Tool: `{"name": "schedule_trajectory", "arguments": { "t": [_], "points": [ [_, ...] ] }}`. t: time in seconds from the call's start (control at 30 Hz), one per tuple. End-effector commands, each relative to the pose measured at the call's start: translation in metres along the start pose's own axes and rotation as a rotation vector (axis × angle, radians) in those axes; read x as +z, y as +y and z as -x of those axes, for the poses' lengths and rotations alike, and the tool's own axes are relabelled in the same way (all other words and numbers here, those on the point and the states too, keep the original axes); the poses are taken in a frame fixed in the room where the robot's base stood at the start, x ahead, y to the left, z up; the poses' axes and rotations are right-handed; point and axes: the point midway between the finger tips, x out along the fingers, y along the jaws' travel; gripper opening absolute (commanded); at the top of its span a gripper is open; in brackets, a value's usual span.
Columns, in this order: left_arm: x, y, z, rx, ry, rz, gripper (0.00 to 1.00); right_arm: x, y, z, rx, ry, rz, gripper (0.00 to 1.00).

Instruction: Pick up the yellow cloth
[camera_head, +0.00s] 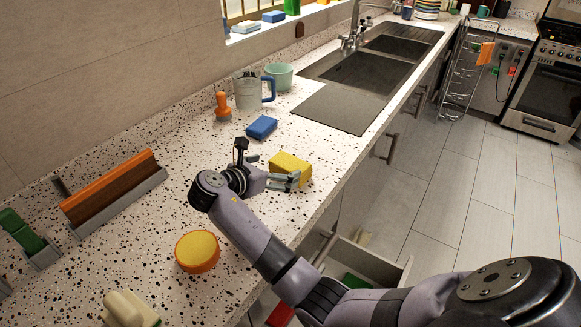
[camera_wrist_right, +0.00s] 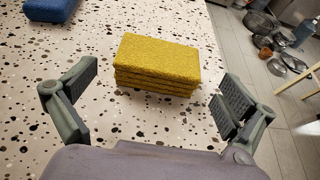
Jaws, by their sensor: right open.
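The yellow cloth (camera_head: 291,166) lies as a small stack of flat layers on the speckled counter, near its front edge. In the right wrist view the yellow cloth (camera_wrist_right: 156,64) sits ahead of and between the spread fingers. My right gripper (camera_head: 284,181) is open and empty, close beside the cloth; its fingers (camera_wrist_right: 150,102) show no contact with it in the wrist view. In the head view the gripper covers the cloth's near lower side. My left gripper is not in view.
A blue sponge (camera_head: 262,127) lies behind the cloth. A measuring jug (camera_head: 247,93), an orange-handled brush (camera_head: 222,107) and a green bowl (camera_head: 279,76) stand farther back. A round yellow-orange item (camera_head: 197,251) lies nearer. An open drawer (camera_head: 372,262) juts out below the counter.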

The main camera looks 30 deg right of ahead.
Motion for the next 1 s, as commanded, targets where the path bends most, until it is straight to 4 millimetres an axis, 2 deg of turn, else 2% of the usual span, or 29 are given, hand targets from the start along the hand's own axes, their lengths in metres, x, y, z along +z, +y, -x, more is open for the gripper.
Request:
{"name": "schedule_trajectory", "arguments": {
  "t": [0.03,0.3,0.5,0.6,0.87,1.0],
  "points": [
    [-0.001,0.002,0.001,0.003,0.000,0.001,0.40,0.001,0.000,-0.007,-0.001,-0.002,0.001,1.00],
    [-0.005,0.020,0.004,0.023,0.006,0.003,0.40,0.000,-0.001,-0.027,-0.002,0.000,0.002,1.00],
    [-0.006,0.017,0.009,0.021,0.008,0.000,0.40,-0.002,-0.002,-0.058,-0.002,-0.001,0.002,1.00],
    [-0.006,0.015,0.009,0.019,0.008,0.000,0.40,-0.002,-0.002,-0.066,0.000,0.000,0.001,1.00],
    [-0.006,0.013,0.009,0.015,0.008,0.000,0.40,-0.003,-0.002,-0.069,0.001,0.001,0.001,1.00],
    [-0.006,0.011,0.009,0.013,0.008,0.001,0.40,-0.003,-0.002,-0.069,0.001,0.001,0.001,0.91]
  ]
}}
